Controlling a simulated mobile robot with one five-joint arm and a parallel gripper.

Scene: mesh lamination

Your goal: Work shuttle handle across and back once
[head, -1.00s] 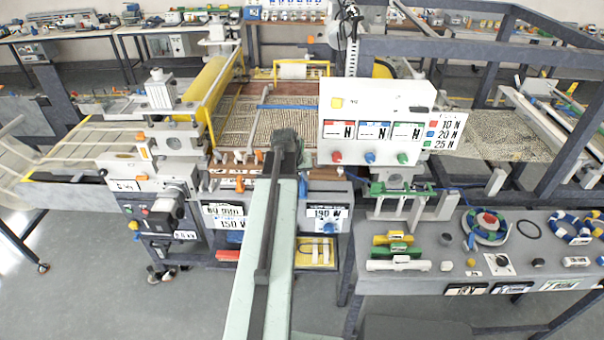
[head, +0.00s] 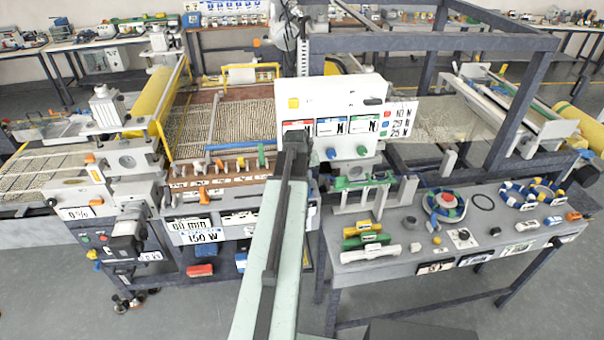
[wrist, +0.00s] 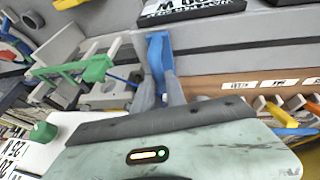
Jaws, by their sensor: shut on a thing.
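In the wrist view my gripper (wrist: 160,92) is shut on a blue handle (wrist: 157,52), which stands between the grey fingers in front of the machine's grey side. I take this blue piece to be the shuttle handle. In the head view my arm and gripper hide it.
The white panel (head: 333,110) with coloured knobs stands close behind my gripper. A row of coloured levers (head: 205,197) lines the machine front to the left. A grey side table (head: 470,255) with small parts stands at the right. A dark frame (head: 510,110) rises behind it.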

